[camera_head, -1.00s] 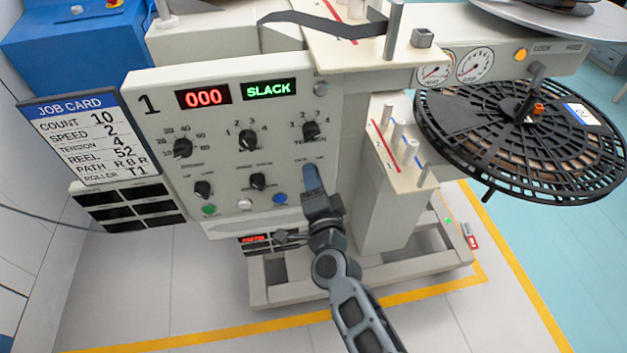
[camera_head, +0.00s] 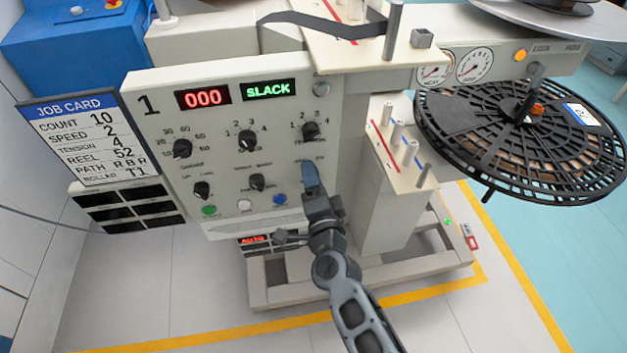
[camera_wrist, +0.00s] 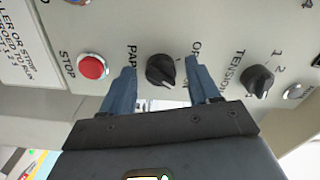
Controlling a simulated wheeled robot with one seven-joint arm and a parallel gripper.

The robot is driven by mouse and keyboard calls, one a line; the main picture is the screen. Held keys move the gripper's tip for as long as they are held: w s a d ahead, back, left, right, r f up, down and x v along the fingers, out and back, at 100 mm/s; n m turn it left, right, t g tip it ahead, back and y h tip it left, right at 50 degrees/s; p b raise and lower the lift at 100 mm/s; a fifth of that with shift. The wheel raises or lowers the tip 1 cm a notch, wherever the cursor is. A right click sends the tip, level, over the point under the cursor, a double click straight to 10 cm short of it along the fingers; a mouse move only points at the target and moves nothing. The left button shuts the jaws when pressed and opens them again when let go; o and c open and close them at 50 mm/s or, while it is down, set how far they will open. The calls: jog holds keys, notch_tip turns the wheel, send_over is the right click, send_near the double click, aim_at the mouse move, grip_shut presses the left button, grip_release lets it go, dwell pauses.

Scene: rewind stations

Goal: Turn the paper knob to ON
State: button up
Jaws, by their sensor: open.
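The paper knob (camera_wrist: 161,71) is a black round knob with a pointer. In the wrist view it shows between my fingers, next to a label starting "PAP" and part of OFF/ON lettering. I cannot tell exactly which mark its pointer faces. My gripper (camera_wrist: 160,84) is open, with one blue finger on each side of the knob; I see no clear contact. In the head view my gripper (camera_head: 312,180) is at the lower right of the control panel (camera_head: 345,90) and hides the knob.
The tension knob (camera_wrist: 257,80) and red stop button (camera_wrist: 92,67) flank the paper knob. Other knobs (camera_head: 257,182) and a blue button (camera_head: 280,199) sit left of my gripper. A post bracket (camera_head: 405,165) and a large black reel (camera_head: 450,120) stand to the right.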

jog(key=p+v, duration=0.1)
jog(key=v, duration=0.6)
jog(key=shift+s, duration=0.4)
jog(key=shift+d, duration=0.15)
jog(key=s+d+n+h, duration=0.2)
jog(key=s+d+n, duration=0.3)
jog(key=s+d, duration=1.3)
jog(key=s+d+r+n+g+h, duration=0.1)
jog(key=s+d+r+n, duration=0.1)
jog(key=s+r, duration=0.5)
jog(key=s+d+r+n+g+h, duration=0.1)
jog(key=s+r, duration=0.6)
jog(key=s, duration=0.7)
jog(key=d+n+h, duration=0.1)
jog(key=d+n, duration=0.1)
jog(key=n, duration=0.1)
jog(key=shift+r+n+g, duration=0.3)
jog(key=shift+s+d, duration=0.15)
jog(key=shift+c, duration=0.4)
